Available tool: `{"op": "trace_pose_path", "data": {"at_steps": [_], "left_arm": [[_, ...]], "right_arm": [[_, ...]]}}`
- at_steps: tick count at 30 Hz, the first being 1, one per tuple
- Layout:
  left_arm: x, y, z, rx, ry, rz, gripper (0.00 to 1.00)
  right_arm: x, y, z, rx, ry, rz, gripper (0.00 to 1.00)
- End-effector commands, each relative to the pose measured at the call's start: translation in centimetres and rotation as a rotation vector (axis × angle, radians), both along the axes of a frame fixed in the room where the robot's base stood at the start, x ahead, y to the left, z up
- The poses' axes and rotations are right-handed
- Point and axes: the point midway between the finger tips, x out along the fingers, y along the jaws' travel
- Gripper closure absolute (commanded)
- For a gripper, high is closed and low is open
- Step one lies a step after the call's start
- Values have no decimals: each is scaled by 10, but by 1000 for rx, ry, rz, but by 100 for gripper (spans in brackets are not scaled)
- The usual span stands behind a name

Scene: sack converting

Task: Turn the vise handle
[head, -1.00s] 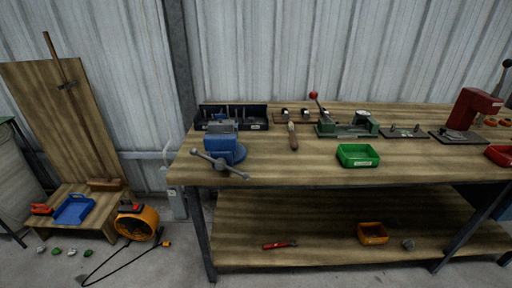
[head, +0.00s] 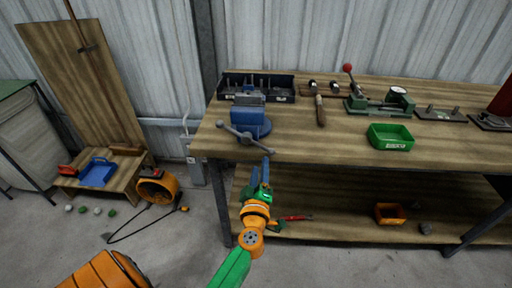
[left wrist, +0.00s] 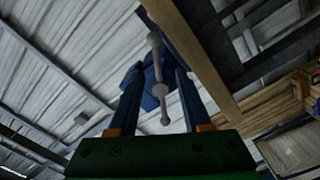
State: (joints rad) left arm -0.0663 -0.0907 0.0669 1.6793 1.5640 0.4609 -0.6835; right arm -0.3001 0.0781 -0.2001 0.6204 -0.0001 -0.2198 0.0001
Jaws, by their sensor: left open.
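The blue vise (head: 250,117) sits at the left front corner of the workbench. Its grey handle (head: 246,137), a bar with knobbed ends, slants across its front and hangs over the bench edge. My left gripper (head: 261,163) is open, just below the handle and in front of the bench edge, with its blue fingers pointing up. In the left wrist view the handle (left wrist: 159,88) shows between the two spread fingers (left wrist: 158,85), with the blue vise (left wrist: 147,101) behind it. I cannot tell whether the fingers touch the handle. My right gripper is not in view.
The wooden workbench (head: 310,147) has a black tool holder (head: 283,92), a green bin (head: 390,137) and a green clamp (head: 375,105) on it. An orange bin (head: 389,214) and a red-handled tool (head: 297,218) lie on the lower shelf. An orange fan (head: 157,188) stands at left.

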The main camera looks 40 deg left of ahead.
Motion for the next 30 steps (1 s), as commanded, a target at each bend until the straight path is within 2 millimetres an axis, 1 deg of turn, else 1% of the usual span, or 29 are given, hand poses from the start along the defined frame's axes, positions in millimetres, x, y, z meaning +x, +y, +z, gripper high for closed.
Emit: {"op": "trace_pose_path", "data": {"at_steps": [1, 2, 9, 12, 15, 20, 21, 23, 24, 26, 30], "left_arm": [[2, 5, 6, -18, -19, 14, 51], [5, 7, 7, -22, -22, 18, 51], [46, 32, 4, -23, -22, 17, 51], [56, 38, 4, -23, -20, 17, 51], [60, 40, 5, -25, -19, 16, 51], [60, 40, 5, -25, -18, 15, 51], [60, 40, 5, -25, -18, 15, 57], [60, 40, 5, -24, -18, 15, 73], [60, 40, 5, -24, -18, 15, 84], [59, 40, 5, -24, -18, 15, 100], [59, 40, 5, -24, -18, 15, 100]], "right_arm": [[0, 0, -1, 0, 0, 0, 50], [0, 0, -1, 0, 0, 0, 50], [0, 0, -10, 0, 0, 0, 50], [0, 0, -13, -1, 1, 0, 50], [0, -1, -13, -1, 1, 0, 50], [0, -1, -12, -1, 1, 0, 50], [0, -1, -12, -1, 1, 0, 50], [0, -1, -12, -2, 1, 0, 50], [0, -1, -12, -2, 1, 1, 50], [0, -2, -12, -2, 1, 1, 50], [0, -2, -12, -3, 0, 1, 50]]}}
